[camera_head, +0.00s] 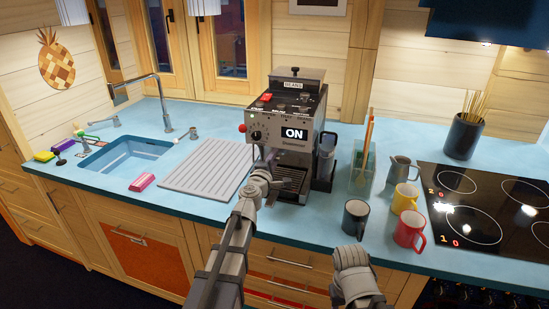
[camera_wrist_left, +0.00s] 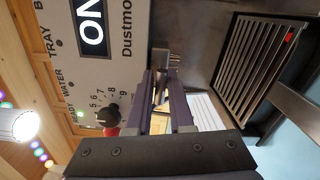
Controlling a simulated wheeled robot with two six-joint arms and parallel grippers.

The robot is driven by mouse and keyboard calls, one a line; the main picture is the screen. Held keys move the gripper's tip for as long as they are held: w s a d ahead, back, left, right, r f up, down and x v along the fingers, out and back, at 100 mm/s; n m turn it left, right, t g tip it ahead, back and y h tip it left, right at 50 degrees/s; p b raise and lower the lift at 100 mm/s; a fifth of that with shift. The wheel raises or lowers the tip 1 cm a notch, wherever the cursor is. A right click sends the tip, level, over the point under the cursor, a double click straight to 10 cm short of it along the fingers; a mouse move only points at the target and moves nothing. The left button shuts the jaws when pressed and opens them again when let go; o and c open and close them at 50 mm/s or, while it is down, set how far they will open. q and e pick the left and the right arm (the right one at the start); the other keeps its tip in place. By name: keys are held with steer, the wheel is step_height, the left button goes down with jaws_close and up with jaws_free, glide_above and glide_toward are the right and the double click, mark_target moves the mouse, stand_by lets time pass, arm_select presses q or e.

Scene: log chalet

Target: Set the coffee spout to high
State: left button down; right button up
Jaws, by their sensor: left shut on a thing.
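The coffee machine (camera_head: 307,110) stands on the blue counter, with a display reading ON and a red knob on its left side. My left gripper (camera_head: 266,162) is at its front, below the display and above the drip tray (camera_head: 291,181). In the left wrist view the gripper's dark purple fingers (camera_wrist_left: 160,80) are close together at the metal spout (camera_wrist_left: 173,60), shut on it; the exact grip is mostly hidden by the fingers. The drip tray (camera_wrist_left: 258,60) lies to their right in that view. My right arm's end (camera_head: 354,262) is low in front of the counter, its jaws unclear.
A grey ribbed drying mat (camera_head: 207,178) and the sink (camera_head: 125,155) are left of the machine. Black (camera_head: 355,218), red (camera_head: 409,229) and yellow (camera_head: 404,198) mugs and a metal jug (camera_head: 399,170) stand right, beside the black hob (camera_head: 490,205).

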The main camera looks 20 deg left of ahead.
arm_select(q)
steer(key=c, duration=0.9)
jaws_free()
steer(key=shift+r, duration=0.15)
steer(key=s, duration=0.7)
steer(key=shift+s+a, duration=0.15)
steer(key=shift+s, duration=0.2)
